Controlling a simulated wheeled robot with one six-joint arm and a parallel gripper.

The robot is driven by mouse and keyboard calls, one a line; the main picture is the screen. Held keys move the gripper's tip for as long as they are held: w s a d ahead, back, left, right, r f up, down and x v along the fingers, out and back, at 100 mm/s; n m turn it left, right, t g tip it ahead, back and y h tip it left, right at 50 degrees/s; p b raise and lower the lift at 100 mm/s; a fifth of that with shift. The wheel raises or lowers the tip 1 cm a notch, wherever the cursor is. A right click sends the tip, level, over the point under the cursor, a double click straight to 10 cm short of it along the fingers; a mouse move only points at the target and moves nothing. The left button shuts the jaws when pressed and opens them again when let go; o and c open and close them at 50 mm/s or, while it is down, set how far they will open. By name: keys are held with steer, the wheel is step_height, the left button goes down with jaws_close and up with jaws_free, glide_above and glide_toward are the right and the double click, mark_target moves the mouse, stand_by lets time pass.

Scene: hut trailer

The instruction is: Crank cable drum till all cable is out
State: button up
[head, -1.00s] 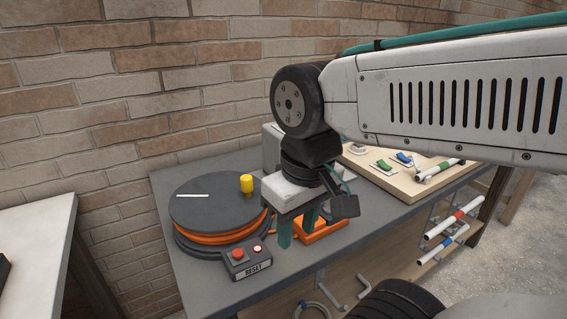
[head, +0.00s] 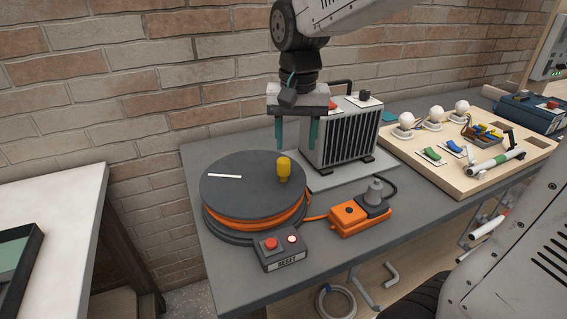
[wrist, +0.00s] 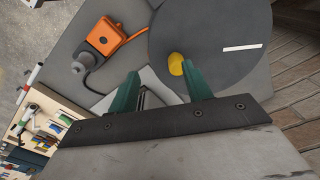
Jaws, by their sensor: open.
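The cable drum (head: 235,190) lies flat at the left end of the grey bench, with a dark top disc and a white line on it. Orange cable (head: 250,222) is wound under the disc and runs out to an orange socket box (head: 361,216). The yellow crank knob (head: 284,170) stands up near the disc's right rim; it also shows in the wrist view (wrist: 176,64). My gripper (head: 297,148) is open and empty, pointing down, with its teal fingers just above and behind the knob. In the wrist view the knob appears near the right finger. I see no contact.
A box (head: 280,248) with a red button and a RESET label stands in front of the drum. A grey finned heater (head: 343,132) stands close behind my fingers. A wooden board (head: 455,165) with bulbs and switches lies right. Brick wall rises behind.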

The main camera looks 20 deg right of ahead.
steer(key=m, duration=0.1)
glide_above(283, 159)
steer(key=shift+s+f, duration=0.15)
steer(key=shift+f, duration=0.6)
step_height(283, 159, down, 8)
steer(key=shift+r, duration=0.1)
jaws_close()
steer(key=shift+w, duration=0.2)
